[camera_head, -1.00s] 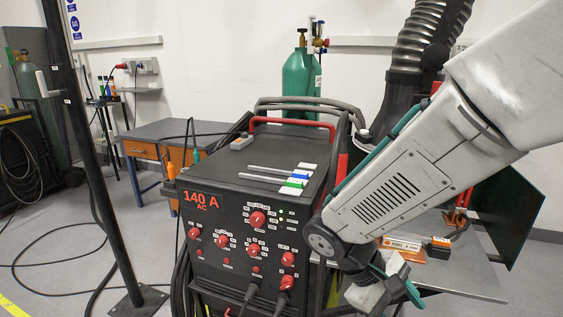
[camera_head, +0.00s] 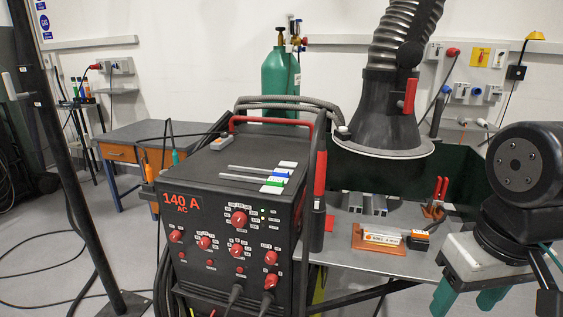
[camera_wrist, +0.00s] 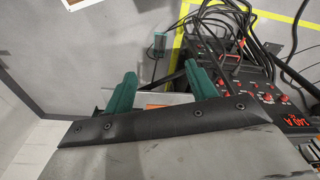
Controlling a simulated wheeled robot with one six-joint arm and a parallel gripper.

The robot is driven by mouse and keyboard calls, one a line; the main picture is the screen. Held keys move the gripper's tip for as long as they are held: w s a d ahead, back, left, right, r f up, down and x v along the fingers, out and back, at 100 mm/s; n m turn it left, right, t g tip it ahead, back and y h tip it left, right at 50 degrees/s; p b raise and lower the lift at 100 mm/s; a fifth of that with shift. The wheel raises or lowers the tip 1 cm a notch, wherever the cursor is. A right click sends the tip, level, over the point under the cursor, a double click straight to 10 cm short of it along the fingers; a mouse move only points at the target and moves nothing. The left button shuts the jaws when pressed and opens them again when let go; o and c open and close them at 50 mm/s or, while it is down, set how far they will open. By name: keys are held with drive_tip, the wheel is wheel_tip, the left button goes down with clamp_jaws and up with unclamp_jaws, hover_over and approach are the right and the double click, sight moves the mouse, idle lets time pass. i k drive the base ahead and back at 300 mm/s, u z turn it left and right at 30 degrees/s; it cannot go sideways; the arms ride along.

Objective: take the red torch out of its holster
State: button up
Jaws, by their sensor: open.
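A red upright handle, which looks like the red torch (camera_head: 320,172), stands at the right side of the black welding machine (camera_head: 222,250). Its lower part is dark and sits close against the machine; I cannot make out the holster clearly. My gripper (camera_head: 468,298) is at the lower right of the head view, its teal fingers apart and empty, well to the right of the torch. In the wrist view my gripper (camera_wrist: 160,72) also shows open fingers, with the machine's front (camera_wrist: 265,90) at the right. I cannot pick out the torch there.
An orange-handled torch (camera_head: 146,168) and a teal one (camera_head: 175,157) hang at the machine's left. A black extraction hood (camera_head: 382,125) hangs above the grey table. A dark post (camera_head: 75,190) stands at left.

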sight(318, 195)
drive_tip(key=u, duration=3.7)
drive_tip(key=k, duration=1.3)
drive_tip(key=z, duration=1.5)
